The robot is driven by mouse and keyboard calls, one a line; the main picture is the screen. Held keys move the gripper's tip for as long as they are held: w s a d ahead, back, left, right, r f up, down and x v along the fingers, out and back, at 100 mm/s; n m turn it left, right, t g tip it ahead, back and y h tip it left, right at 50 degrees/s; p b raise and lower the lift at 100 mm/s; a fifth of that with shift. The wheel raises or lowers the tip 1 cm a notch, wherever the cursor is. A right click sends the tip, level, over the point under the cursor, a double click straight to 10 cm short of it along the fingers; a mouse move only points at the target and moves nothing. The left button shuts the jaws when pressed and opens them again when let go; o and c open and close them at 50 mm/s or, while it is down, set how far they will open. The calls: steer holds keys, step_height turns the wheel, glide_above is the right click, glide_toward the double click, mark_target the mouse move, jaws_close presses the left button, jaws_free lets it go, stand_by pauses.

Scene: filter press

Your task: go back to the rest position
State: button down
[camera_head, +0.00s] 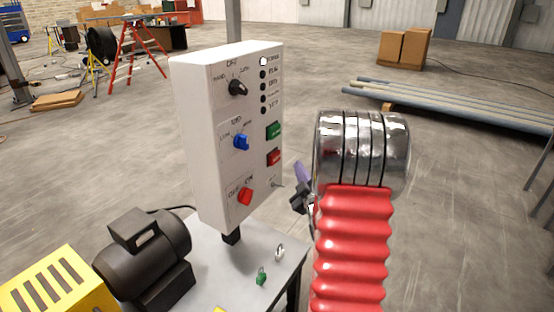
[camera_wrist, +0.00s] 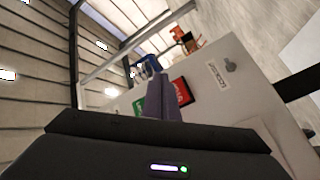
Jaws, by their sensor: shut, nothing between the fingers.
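My gripper (camera_head: 301,181) is to the right of the white control panel, near its lower right edge and partly hidden by my own arm. In the wrist view its purple-grey fingers (camera_wrist: 162,103) are together with nothing between them. The control panel (camera_head: 212,160) stands upright on a post. It carries a black knob (camera_head: 238,88), a blue knob (camera_head: 241,142), a red knob (camera_head: 245,196), a green button (camera_head: 273,131), a red button (camera_head: 273,157) and a small toggle (camera_head: 278,182). The wrist view shows the panel (camera_wrist: 222,80) tilted, with the red button (camera_wrist: 182,92) beside the fingers.
A grey table (camera_head: 215,265) under the panel carries a black motor (camera_head: 145,248) and small green and silver parts. A yellow slotted box (camera_head: 55,288) is at lower left. Pipes (camera_head: 450,103) and cardboard boxes (camera_head: 403,48) lie farther back. The floor on the right is open.

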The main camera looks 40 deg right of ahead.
stand_by(0.8)
steer(key=s+f+m+g+y, duration=0.1)
steer(key=s+f+m+g, duration=0.3)
steer(key=f, duration=0.7)
steer(key=s+a+f+m+g+y, duration=0.2)
steer(key=s+a+f+g, duration=0.1)
steer(key=s+a+g, duration=0.15)
steer(key=s+a+r+y, duration=0.2)
steer(key=s+a+r, duration=0.2)
steer(key=a, duration=0.9)
steer(key=s+a+r+n+g+y, duration=0.1)
steer(key=s+a+r, duration=0.3)
steer(key=a+r, duration=0.4)
steer(key=s+a+r+n+g+y, duration=0.1)
steer(key=s+a+r+y, duration=0.2)
steer(key=a, duration=1.5)
steer(key=v, duration=0.4)
steer(key=shift+a+r, duration=0.25)
